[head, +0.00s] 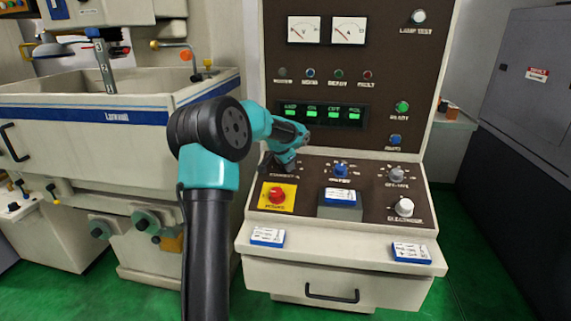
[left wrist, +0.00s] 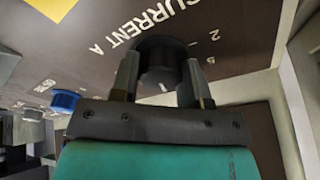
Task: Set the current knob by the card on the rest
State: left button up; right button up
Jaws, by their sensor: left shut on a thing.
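The black current knob (left wrist: 160,50) stands on the brown panel beside the "CURRENT A" lettering in the left wrist view. My left gripper (left wrist: 159,82) is shut on it, one finger on each side. In the head view my left gripper (head: 284,160) is at the upper left of the sloping panel and mostly hides the knob. A white card with a blue edge (head: 340,195) lies on the grey rest (head: 340,212) at the panel's lower middle. Its writing is too small to read. My right gripper is not in view.
A red knob on a yellow plate (head: 277,195) sits just below my gripper. A blue knob (head: 341,170), a grey knob (head: 397,174) and a white knob (head: 404,207) are to the right. Two more cards lie on the front ledge, left (head: 267,237) and right (head: 411,253).

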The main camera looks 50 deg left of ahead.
pick_arm(q)
jog(key=n+y, duration=0.1)
jog(key=n, duration=0.4)
jog(key=shift+d+n, duration=0.1)
jog(key=shift+n, duration=0.2)
jog(key=n, duration=0.5)
jog(key=shift+n+g+y, duration=0.3)
jog(key=shift+g, duration=0.1)
jog(key=n, duration=0.5)
jog(key=shift+w+n+g+y, duration=0.1)
jog(key=shift+n+g+y, duration=0.2)
jog(key=shift+g, duration=0.1)
jog(key=n, duration=0.4)
jog(key=shift+n+g, duration=0.4)
jog(key=o, duration=0.9)
jog(key=shift+o, duration=0.2)
